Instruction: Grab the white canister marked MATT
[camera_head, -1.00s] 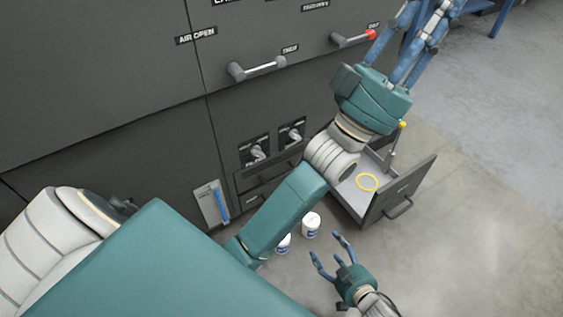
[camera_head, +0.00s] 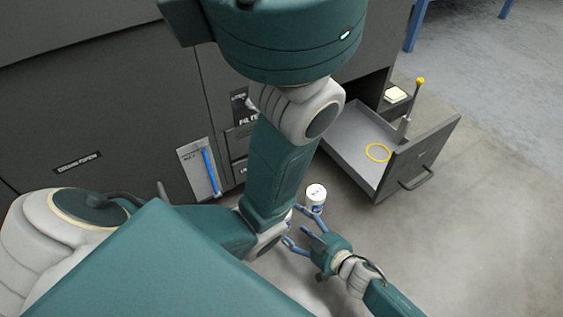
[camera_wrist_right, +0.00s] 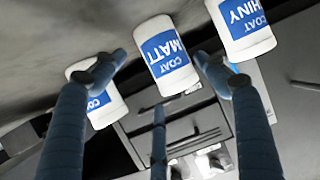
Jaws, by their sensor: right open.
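The white canister marked MATT (camera_wrist_right: 168,58) has a blue label. In the right wrist view it appears upside down, between and beyond my open right fingers. My right gripper (camera_head: 292,224) is open and empty, low over the floor beside the canisters. In the head view, one white canister (camera_head: 316,198) shows just beyond its fingers; I cannot read its label there. My left gripper is out of view; only its arm shows.
A SHINY canister (camera_wrist_right: 240,28) stands right of MATT in the wrist view, and another COAT canister (camera_wrist_right: 100,98) is partly behind the left finger. An open drawer (camera_head: 350,150) holds a yellow ring (camera_head: 377,153). Dark cabinets stand behind; floor is free at right.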

